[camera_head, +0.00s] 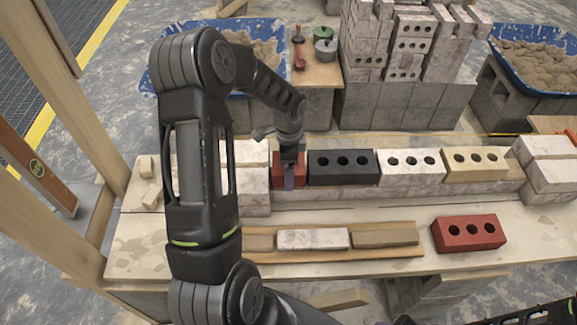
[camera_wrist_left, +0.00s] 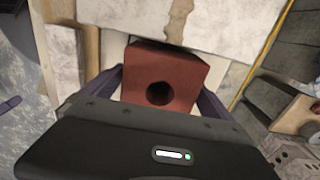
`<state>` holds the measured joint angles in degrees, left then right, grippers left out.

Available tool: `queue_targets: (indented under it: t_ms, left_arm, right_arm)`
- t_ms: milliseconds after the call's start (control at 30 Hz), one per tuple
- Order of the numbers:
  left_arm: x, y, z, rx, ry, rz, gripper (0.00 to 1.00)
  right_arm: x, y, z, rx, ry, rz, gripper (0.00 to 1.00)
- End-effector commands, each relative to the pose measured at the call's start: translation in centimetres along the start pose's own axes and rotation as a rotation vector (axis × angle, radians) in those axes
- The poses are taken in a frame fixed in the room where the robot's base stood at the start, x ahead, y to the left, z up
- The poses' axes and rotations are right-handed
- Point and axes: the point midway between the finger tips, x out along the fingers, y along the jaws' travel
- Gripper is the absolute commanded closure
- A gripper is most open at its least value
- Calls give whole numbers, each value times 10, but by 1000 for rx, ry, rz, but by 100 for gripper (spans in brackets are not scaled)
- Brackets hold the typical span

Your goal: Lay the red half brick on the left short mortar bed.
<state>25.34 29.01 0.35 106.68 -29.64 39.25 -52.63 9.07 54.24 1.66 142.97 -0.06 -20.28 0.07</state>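The red half brick (camera_head: 277,168), with one hole, is at the left end of the brick row, between stacked white bricks (camera_head: 253,190) and the black three-hole brick (camera_head: 343,167). In the left wrist view the half brick (camera_wrist_left: 165,68) lies between both fingers, which appear to touch its sides. My left gripper (camera_head: 289,178) points down and is shut on it. The left short mortar bed is not distinguishable; the brick and gripper cover that spot. I cannot tell whether the brick rests on the course below. Only a sliver of my right gripper shows at the bottom edge.
White (camera_head: 410,165) and yellow (camera_head: 475,164) three-hole bricks continue the row to white bricks (camera_head: 552,165) at right. A red three-hole brick (camera_head: 469,233) lies on the bench front. Blue mortar tubs (camera_head: 158,75) stand behind. A wooden post (camera_head: 75,130) is at left.

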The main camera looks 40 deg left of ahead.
Motion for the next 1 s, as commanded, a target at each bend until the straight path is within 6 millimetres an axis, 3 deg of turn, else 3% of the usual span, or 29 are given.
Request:
queue_targets:
  t_ms: [367,800,1000]
  left_arm:
    - [-4,0,1,-1,-1,1,0]
    - [-68,-1,0,-1,1,-2,0]
    - [-78,0,0,0,0,1,0]
  right_arm:
    - [1,0,0,0,1,0,64]
    - [6,2,0,0,1,0,64]
    - [7,2,0,0,1,0,64]
